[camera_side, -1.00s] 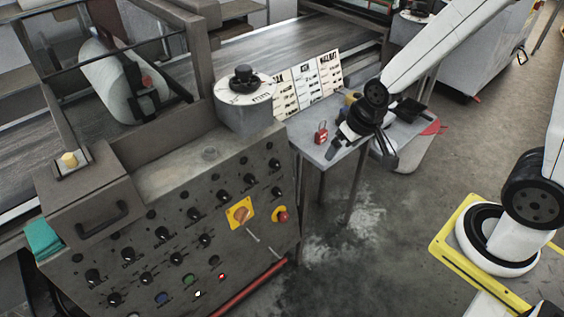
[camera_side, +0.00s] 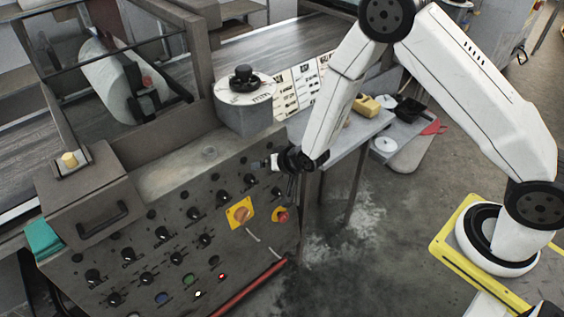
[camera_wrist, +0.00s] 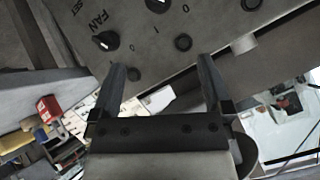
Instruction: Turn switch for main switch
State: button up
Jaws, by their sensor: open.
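The main switch looks to be the orange rotary knob on a yellow plate (camera_side: 240,212), on the sloping front of the grey control panel (camera_side: 130,235). Its knob looks tilted, but its exact setting is too small to read. My gripper (camera_side: 290,188) is in front of the panel's right edge, above and right of the yellow plate and apart from it. In the wrist view my gripper (camera_wrist: 163,66) is open, with nothing between its two dark fingers. The panel face with a FAN knob (camera_wrist: 105,41) lies beyond the fingertips; the yellow plate does not show there.
Several black knobs cover the panel. A side table (camera_side: 350,140) stands behind my wrist. A red padlock (camera_wrist: 48,108) shows in the wrist view.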

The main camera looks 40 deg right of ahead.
jog(key=a+f+m+t, duration=0.2)
jog(key=a+f+t, duration=0.15)
jog(key=f, duration=0.65)
jog(key=m+t+y, duration=0.2)
send_near(247, 218)
jog(key=shift+x, duration=1)
jog(key=shift+w+d+f, duration=0.1)
jog(key=shift+w+f, duration=0.05)
jog(key=shift+x, duration=3.7)
jog(key=shift+w, duration=0.1)
jog(key=c, duration=1.2)
jog(key=shift+o, duration=0.2)
